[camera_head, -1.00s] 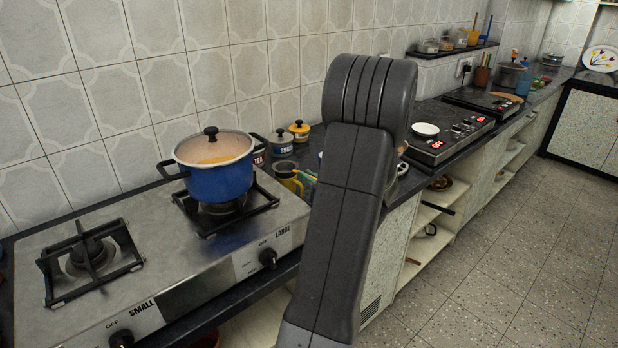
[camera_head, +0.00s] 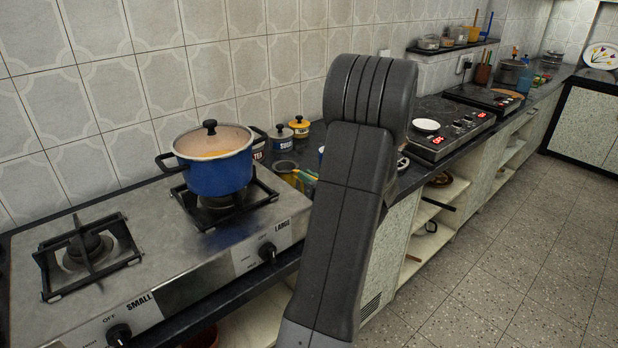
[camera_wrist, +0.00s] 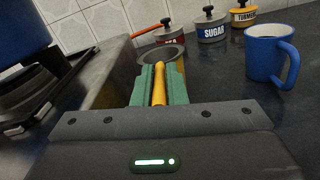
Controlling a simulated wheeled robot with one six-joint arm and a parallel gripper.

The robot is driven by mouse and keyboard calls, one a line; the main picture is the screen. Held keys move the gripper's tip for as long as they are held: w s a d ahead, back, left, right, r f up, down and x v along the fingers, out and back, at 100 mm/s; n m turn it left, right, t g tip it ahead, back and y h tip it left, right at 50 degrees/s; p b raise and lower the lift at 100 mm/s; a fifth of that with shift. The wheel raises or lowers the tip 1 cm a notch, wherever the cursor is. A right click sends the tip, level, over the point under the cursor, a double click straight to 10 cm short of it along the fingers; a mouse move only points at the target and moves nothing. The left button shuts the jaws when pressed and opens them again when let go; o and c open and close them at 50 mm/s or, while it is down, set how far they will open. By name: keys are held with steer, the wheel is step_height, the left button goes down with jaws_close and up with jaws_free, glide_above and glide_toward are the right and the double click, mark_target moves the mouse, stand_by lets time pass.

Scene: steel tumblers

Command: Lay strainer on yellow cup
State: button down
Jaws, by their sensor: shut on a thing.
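My gripper (camera_wrist: 159,75) has green fingers shut on the yellow handle of the strainer (camera_wrist: 172,53) in the wrist view. The strainer's round grey bowl lies just past the fingertips, over the dark counter. In the head view the strainer (camera_head: 286,166) shows small, right of the blue pot and left of my arm, with my green fingers (camera_head: 302,180) beside it.
A blue mug (camera_wrist: 270,55) stands right of the strainer. Sugar (camera_wrist: 210,28) and turmeric (camera_wrist: 244,15) jars stand behind, by the wall. A blue pot (camera_head: 220,178) sits on the gas stove (camera_head: 180,262) at left. Dark counter is bare between strainer and mug.

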steer(key=c, duration=1.4)
jaws_free()
steer(key=v, duration=1.4)
steer(key=shift+w, duration=0.1)
steer(key=x, duration=1.3)
steer(key=shift+w+a, duration=0.1)
steer(key=shift+a, duration=0.1)
steer(key=shift+w+a, duration=0.2)
steer(key=shift+w, duration=0.1)
steer(key=shift+s+d+r, duration=0.1)
steer(key=shift+r, duration=0.2)
